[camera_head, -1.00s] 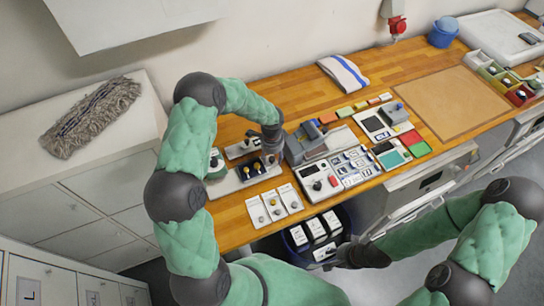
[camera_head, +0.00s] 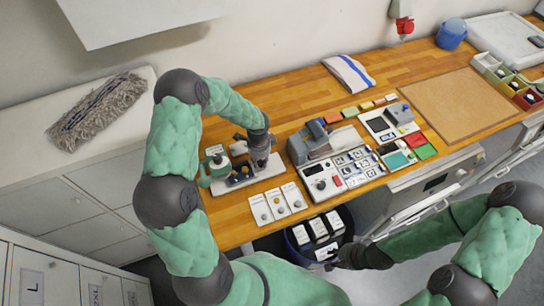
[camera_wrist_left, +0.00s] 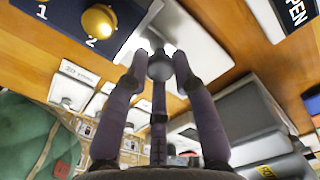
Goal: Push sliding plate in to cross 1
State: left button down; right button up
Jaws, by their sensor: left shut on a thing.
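The sliding-plate fixture (camera_head: 262,181) is a pale base on the left of the wooden bench, with a dark blue panel (camera_head: 238,175). In the left wrist view the panel (camera_wrist_left: 62,22) bears the numbers 1 and 2, with a yellow ball by the 2. My left gripper (camera_head: 260,155) is at the fixture's right end. In the left wrist view its fingers (camera_wrist_left: 160,68) close around a grey round knob (camera_wrist_left: 160,66) over a pale plate (camera_wrist_left: 200,45). The cross marks cannot be made out. My right gripper (camera_head: 337,256) is low by the bin; its fingers are unclear.
A grey device (camera_head: 310,145) and a control panel (camera_head: 322,186) stand just right of the fixture. Three white cards with knobs (camera_head: 278,203) lie in front of it. A dark bin (camera_head: 347,222) with white boxes is below the bench edge. Bare wood lies behind the fixture.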

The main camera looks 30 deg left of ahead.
pick_arm(q)
jog(key=shift+s+a, duration=0.6)
jog(key=shift+s, duration=0.1)
jog(key=c, duration=1)
grip_release()
notch_tip(320, 180, up, 12)
